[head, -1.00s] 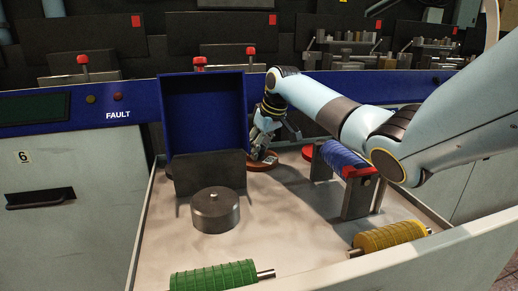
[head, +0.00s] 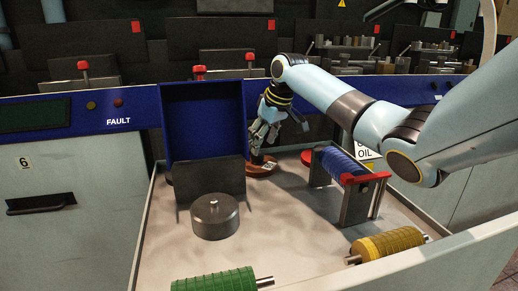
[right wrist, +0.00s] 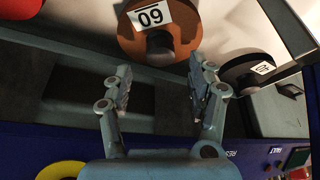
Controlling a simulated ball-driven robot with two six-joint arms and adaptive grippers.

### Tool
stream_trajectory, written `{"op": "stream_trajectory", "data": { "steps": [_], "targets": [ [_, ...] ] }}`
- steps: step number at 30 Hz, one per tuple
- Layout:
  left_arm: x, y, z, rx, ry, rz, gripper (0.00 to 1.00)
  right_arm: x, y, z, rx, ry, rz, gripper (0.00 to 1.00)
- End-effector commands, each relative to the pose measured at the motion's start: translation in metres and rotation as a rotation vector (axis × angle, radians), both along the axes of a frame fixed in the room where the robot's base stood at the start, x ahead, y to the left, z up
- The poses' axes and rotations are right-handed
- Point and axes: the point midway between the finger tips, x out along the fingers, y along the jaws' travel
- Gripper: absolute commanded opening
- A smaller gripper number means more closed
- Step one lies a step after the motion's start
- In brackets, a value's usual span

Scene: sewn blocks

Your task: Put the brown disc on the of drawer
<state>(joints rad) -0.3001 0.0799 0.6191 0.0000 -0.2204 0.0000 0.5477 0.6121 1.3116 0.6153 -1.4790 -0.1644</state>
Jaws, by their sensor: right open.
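The brown disc (head: 264,169) lies on the floor of the open drawer (head: 300,226), near its back and partly behind the blue bin. In the right wrist view the brown disc (right wrist: 183,40) is orange-brown, with a white label and a dark centre knob. My right gripper (head: 257,148) is above the disc in the head view. Its two fingers are spread and empty in the right wrist view (right wrist: 158,88), with the disc ahead of the tips. My left gripper is not in view.
A blue bin (head: 203,122) on a dark block and a dark grey cylinder (head: 214,216) stand in the drawer. A blue roll on a stand (head: 343,163) is to the right. Green (head: 215,281) and yellow (head: 388,244) rolls are in front. The middle floor is clear.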

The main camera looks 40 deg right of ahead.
Motion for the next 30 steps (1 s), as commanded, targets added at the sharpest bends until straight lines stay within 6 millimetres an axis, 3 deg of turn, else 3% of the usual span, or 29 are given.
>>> {"op": "stream_trajectory", "data": {
  "steps": [3, 10, 30],
  "targets": [
    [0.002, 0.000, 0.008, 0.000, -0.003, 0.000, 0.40, -0.011, -0.001, 0.029, -0.003, -0.002, 0.002, 0.58],
    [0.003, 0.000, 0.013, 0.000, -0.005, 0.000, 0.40, -0.024, -0.001, 0.061, 0.000, -0.001, 0.000, 0.58],
    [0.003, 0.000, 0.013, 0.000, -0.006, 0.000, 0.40, -0.028, 0.000, 0.067, 0.001, 0.000, -0.001, 0.58]
  ]
}}
